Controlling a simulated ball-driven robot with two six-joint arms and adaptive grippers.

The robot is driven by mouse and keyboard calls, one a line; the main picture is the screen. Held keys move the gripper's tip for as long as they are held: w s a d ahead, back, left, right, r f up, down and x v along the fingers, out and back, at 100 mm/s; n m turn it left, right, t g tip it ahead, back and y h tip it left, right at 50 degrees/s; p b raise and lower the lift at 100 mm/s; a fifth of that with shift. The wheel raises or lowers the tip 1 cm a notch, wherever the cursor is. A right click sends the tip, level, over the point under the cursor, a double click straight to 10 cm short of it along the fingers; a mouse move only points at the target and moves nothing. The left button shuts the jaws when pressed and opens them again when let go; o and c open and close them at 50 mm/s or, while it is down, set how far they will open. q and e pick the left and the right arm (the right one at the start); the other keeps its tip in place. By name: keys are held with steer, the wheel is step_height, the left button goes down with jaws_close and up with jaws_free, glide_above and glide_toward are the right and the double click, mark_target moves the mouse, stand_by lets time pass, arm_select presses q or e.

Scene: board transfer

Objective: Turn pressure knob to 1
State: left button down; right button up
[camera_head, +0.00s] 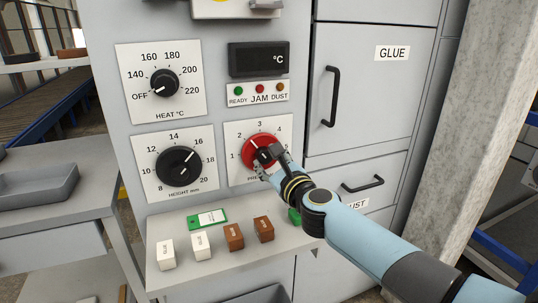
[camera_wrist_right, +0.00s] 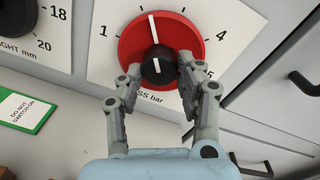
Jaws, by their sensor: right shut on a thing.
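The pressure knob (camera_head: 252,153) is a red disc with a black grip on the lower right dial plate, marked from 1 at the left over the top to 5. It also shows in the right wrist view (camera_wrist_right: 183,34). Its white line points up and slightly left, roughly between 2 and 3; the exact reading is hard to tell. My right gripper (camera_head: 268,160) comes in from the lower right, its fingers on either side of the black grip, shut on the knob. It shows in the wrist view too (camera_wrist_right: 158,70). My left gripper is not in view.
The heat knob (camera_head: 164,82) and height knob (camera_head: 179,166) sit left of it. A dark display (camera_head: 258,59) and lamps are above. Below, a ledge holds small labelled blocks (camera_head: 234,237) and a green tag (camera_head: 208,218). Handled doors (camera_head: 372,120) are right.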

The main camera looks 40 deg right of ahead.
steer(key=n+p, duration=0.3)
steer(key=n, duration=0.3)
steer(key=shift+r, duration=0.2)
steer(key=n+p, duration=0.2)
steer(key=n, duration=0.2)
steer(key=shift+h, duration=0.3)
steer(key=shift+f+n, duration=0.1)
steer(key=shift+n, duration=0.3)
steer(key=o, duration=1.1)
steer(key=shift+o, duration=0.2)
steer(key=v, duration=1.2)
steer(key=shift+a, duration=0.1)
